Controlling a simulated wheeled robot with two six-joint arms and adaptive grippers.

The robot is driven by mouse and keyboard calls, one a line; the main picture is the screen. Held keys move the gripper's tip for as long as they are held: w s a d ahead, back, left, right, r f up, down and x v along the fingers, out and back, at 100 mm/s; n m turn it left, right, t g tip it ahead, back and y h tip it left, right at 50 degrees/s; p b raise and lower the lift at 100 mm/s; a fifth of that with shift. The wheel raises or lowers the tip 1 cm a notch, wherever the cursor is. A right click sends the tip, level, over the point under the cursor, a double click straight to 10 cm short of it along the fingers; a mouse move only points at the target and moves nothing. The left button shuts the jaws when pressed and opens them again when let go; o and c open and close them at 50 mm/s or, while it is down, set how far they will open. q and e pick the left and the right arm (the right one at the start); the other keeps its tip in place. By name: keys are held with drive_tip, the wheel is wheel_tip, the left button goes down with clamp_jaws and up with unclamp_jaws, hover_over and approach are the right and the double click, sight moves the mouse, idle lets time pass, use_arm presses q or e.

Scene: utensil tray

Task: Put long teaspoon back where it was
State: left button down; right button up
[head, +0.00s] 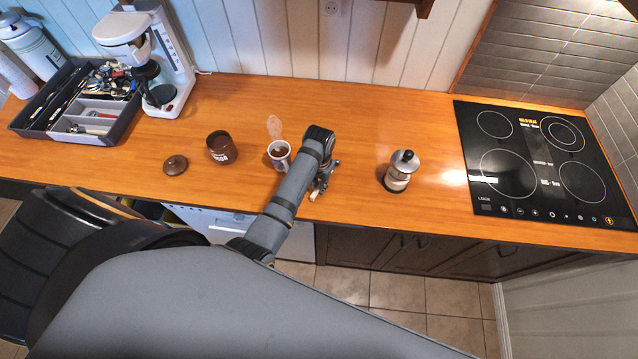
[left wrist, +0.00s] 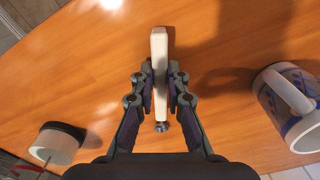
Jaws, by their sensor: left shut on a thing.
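My left gripper (head: 321,187) is over the counter, between the mug and the moka pot. In the left wrist view its fingers (left wrist: 161,95) are shut on a long cream handle (left wrist: 159,48) with a short metal part at its near end. I take this to be the long teaspoon; its bowl is not clearly seen. A small pale end of it (head: 314,197) shows below the gripper in the head view. The utensil tray (head: 128,114), dark grey with compartments, stands at the far left with cutlery in it. My right gripper is not in view.
The mug (head: 279,163) stands close left of my arm; it also shows in the wrist view (left wrist: 292,112). A brown jar (head: 221,150), its lid (head: 175,165) and a coffee machine (head: 165,85) lie toward the tray. The moka pot (head: 399,171) and hob (head: 535,160) are right.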

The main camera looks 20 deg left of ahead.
use_arm(q)
drive_tip(key=c, duration=1.5)
unclamp_jaws()
drive_tip(key=shift+o, duration=1.1)
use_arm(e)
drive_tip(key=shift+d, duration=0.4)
use_arm(q)
wheel_tip(320, 180, up, 12)
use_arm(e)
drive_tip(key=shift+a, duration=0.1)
use_arm(q)
drive_tip(key=shift+f, duration=0.1)
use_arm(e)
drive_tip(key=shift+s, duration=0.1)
